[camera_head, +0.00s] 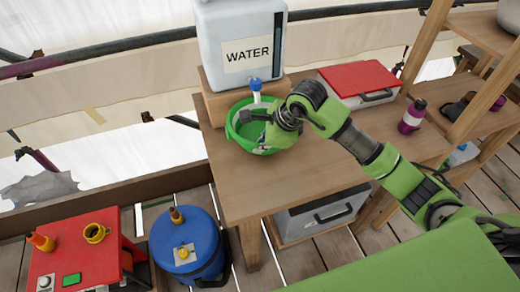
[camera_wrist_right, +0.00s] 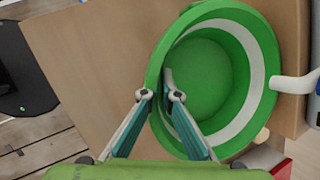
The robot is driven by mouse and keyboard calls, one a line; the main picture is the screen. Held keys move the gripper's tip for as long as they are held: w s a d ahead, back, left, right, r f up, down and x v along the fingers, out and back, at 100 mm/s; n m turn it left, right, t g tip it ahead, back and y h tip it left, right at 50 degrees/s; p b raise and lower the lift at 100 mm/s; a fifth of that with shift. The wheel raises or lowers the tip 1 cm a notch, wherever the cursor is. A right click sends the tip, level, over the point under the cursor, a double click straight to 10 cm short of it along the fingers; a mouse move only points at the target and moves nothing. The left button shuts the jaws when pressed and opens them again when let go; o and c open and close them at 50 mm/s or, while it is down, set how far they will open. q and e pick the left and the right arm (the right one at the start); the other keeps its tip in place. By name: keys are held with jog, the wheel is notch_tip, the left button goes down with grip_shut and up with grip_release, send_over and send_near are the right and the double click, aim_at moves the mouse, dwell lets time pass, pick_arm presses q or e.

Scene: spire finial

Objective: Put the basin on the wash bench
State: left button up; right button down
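The green basin (camera_head: 246,131), with a white band inside, is at the back left of the wooden bench (camera_head: 240,188), in front of the water container (camera_head: 240,50) and by its tap (camera_head: 256,88). Whether its base touches the bench top is hidden. My right gripper (camera_wrist_right: 160,86) is at the basin's rim. In the right wrist view, one finger is inside the basin (camera_wrist_right: 215,75) and one outside, closed in on the wall between them. The basin looks empty. My left gripper is not in view.
A red-lidded box (camera_head: 358,78) and a purple bottle (camera_head: 412,117) stand on the right of the bench. A blue drum (camera_head: 185,245) and a red table (camera_head: 75,262) are at lower left. A wooden shelf post (camera_head: 425,45) rises at right. The bench's front middle is clear.

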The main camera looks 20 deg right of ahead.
notch_tip(320, 180, down, 3)
jog(key=shift+f+p, duration=0.15)
jog(key=shift+p, duration=0.55)
jog(key=shift+f, duration=0.1)
jog(key=c, duration=2.3)
grip_release()
jog(key=b+v, duration=0.2)
jog(key=v, duration=1)
jog(key=shift+d, duration=0.1)
